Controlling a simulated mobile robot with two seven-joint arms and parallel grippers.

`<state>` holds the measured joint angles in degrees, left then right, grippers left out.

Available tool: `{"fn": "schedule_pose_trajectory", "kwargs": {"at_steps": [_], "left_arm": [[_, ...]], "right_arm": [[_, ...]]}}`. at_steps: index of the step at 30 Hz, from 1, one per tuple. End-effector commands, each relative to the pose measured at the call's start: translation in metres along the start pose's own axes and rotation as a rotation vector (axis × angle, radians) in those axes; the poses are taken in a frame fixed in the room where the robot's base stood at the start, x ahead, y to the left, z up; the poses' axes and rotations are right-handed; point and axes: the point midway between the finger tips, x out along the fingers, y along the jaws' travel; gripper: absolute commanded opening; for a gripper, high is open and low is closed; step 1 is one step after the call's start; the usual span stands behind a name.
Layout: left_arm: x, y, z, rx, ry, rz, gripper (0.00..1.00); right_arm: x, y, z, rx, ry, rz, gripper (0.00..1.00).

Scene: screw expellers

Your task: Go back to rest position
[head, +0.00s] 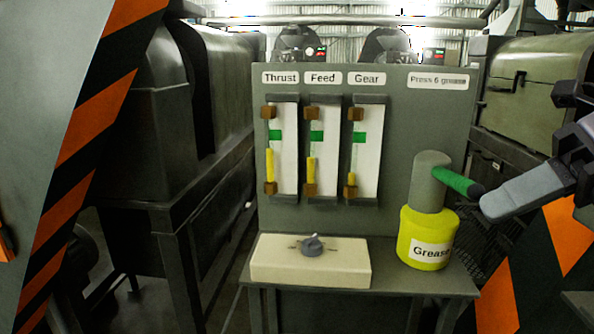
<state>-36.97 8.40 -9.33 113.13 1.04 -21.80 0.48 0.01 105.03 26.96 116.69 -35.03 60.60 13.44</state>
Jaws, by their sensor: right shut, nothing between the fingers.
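My right gripper (490,207) comes in from the right edge, shut and empty. Its grey fingertips are close to the dark tip of the green handle (456,181); I cannot tell whether they touch. The handle sticks out from a grey cylinder above the yellow grease pot (424,244), which stands at the right of a small table (410,290). My left gripper is not in view.
A grey panel (420,120) behind the table carries three gauges labelled Thrust (283,150), Feed (322,150) and Gear (365,150). A cream box (310,270) with a grey knob sits at the table's left. Dark machines stand on both sides.

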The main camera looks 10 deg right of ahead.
Motion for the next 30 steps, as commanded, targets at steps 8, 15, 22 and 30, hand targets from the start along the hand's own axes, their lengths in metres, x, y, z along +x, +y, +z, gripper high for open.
{"fn": "schedule_pose_trajectory", "kwargs": {"at_steps": [8,15,22,30], "left_arm": [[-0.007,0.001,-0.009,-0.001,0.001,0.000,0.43],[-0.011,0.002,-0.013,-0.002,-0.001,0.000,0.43],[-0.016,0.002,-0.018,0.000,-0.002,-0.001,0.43],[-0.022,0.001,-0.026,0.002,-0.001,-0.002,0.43]], "right_arm": [[0.020,-0.058,0.019,0.411,-0.276,0.400,0.00],[0.046,-0.131,0.009,0.832,-0.526,0.620,0.00],[0.090,-0.205,-0.038,1.293,-0.748,0.719,0.00],[0.169,-0.258,-0.140,1.886,-0.937,0.697,0.00]]}}
